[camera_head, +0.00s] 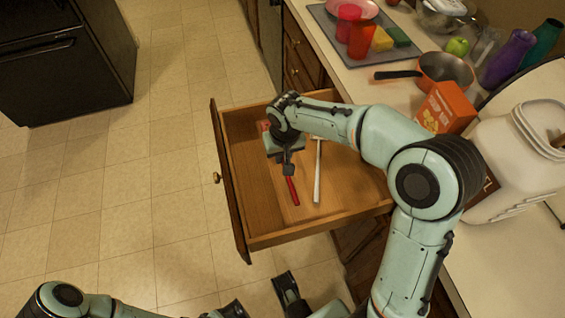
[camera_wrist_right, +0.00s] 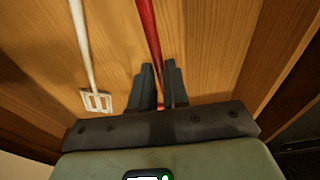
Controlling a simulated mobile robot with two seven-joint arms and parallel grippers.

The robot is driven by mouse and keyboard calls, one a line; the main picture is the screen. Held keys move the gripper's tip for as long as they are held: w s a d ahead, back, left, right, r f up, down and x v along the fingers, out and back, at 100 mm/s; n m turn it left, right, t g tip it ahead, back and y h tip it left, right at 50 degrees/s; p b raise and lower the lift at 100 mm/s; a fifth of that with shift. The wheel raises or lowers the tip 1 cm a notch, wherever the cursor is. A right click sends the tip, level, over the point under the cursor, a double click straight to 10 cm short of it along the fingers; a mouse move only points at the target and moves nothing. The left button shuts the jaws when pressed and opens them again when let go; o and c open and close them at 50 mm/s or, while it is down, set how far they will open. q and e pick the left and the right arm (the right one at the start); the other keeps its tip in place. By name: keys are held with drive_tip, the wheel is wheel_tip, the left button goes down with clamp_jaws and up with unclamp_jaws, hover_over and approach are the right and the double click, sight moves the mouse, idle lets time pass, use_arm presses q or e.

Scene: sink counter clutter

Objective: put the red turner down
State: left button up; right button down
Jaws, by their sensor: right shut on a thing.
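The red turner (camera_head: 292,190) is inside the open drawer (camera_head: 350,212), its red handle pointing toward the drawer's near side. Part of its head shows as a red patch beyond my wrist. My right gripper (camera_head: 289,171) reaches down into the drawer and is shut on the turner. In the right wrist view the red turner (camera_wrist_right: 149,30) passes between the fingers of my right gripper (camera_wrist_right: 158,68). I cannot tell whether the turner touches the drawer bottom. My left arm (camera_head: 70,300) shows at the lower left; its finger state is unclear.
A white utensil (camera_head: 318,170) with a slotted head (camera_wrist_right: 96,100) lies in the drawer beside the turner. The counter holds an orange box (camera_head: 447,107), a pan (camera_head: 445,70), bottles (camera_head: 508,58) and a mat (camera_head: 335,33) with cups. Drawer walls surround the gripper.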

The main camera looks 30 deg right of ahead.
sight(283, 160)
drive_tip(key=shift+f+b, duration=0.3)
drive_tip(key=shift+f, duration=1.7)
drive_tip(key=shift+f, duration=0.1)
drive_tip(key=shift+f, duration=0.15)
drive_tip(key=c, duration=1.1)
unclamp_jaws()
drive_tip(key=shift+r, duration=0.45)
drive_tip(key=r, duration=0.3)
drive_tip(key=s+r+p, duration=0.1)
drive_tip(key=r, duration=0.3)
drive_tip(key=r+p, duration=0.1)
drive_tip(key=r, duration=0.3)
drive_tip(key=shift+s+a+r, duration=0.2)
drive_tip(key=shift+s+r, duration=0.05)
drive_tip(key=shift+s, duration=0.1)
